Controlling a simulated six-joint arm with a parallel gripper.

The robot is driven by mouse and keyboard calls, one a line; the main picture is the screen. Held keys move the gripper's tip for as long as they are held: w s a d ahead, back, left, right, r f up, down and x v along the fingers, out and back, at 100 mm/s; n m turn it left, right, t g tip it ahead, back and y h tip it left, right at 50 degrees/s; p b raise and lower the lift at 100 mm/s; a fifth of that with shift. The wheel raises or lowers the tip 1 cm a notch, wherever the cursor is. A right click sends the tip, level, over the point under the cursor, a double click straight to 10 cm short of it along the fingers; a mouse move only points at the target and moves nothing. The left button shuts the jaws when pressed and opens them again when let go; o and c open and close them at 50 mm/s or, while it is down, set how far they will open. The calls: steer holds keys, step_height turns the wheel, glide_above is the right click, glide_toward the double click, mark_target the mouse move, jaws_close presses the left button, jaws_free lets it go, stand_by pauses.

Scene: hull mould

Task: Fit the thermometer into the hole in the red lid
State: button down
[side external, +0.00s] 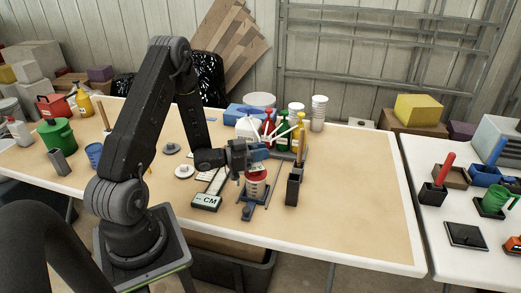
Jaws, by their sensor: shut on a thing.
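My gripper (258,151) is over the middle of the table, just above a small container with a red lid (257,174). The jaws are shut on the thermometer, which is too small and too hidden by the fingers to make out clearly. Thin pale sticks show just right of the jaws, but I cannot tell whether one of them is the thermometer. The lid's hole is too small to see, and I cannot tell whether the thermometer touches the lid. The container stands upright in a dark stand (249,211).
A device marked CM (207,202) lies left of the stand. A tall black holder (293,187) stands close on the right. Red, green and yellow bottles (283,142) crowd behind. The table's right part (355,200) is clear.

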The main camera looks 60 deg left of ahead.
steer(key=c, duration=0.9)
jaws_free()
steer(key=shift+c, duration=0.2)
steer(key=v, duration=0.7)
steer(key=shift+s, duration=0.25)
